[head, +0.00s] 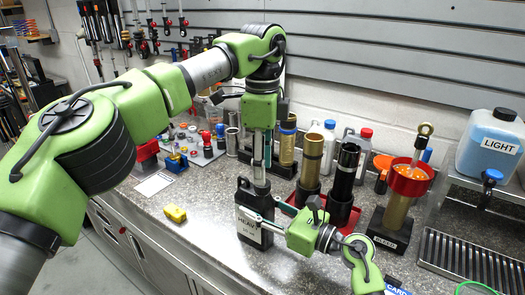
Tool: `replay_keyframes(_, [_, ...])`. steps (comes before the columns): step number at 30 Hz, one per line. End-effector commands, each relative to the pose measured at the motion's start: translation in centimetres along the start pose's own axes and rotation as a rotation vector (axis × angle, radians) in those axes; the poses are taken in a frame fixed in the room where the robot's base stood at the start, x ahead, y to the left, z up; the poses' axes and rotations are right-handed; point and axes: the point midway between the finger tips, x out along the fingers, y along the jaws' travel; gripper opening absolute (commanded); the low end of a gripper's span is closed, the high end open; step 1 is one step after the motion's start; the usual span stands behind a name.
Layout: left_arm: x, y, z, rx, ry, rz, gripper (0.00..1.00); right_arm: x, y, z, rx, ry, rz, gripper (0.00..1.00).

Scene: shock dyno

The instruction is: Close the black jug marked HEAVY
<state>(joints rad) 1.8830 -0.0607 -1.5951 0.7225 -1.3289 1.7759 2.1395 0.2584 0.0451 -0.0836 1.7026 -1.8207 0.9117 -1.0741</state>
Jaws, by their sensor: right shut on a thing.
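My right gripper (265,217) comes in from the lower right and is shut on the jug's body. My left gripper (259,178) points straight down over the top of the jug, its fingertips at or just above the jug's mouth. The picture is too small to tell whether its fingers are closed on a cap. The jug's opening and any cap are hidden behind the fingers.
Behind the jug are a red tray (334,217) with dark and bronze cylinders, and several bottles. To the right are a shock on a black stand (388,232), a grate (470,262) and a LIGHT jug (490,146).

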Motion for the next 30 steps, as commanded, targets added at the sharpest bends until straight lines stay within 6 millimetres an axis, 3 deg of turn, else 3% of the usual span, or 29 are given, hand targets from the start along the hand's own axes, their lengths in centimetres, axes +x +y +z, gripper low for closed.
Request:
replay_keyframes(7, [3.1,0.0,0.1,-0.001,0.000,0.000,0.40,0.0,0.0,0.0,0.000,0.000,0.000,0.00])
replay_keyframes(19, [3.8,0.0,0.0,-0.001,0.000,0.000,0.40,0.0,0.0,0.0,0.000,0.000,0.000,0.00])
replay_keyframes(24, [3.8,0.0,0.0,0.000,0.000,0.000,0.00,0.0,0.0,0.0,0.000,0.000,0.000,0.00])
replay_keyframes(30, [3.8,0.0,0.0,0.012,0.000,0.000,0.00,0.0,0.0,0.0,0.000,0.000,-0.001,0.00])
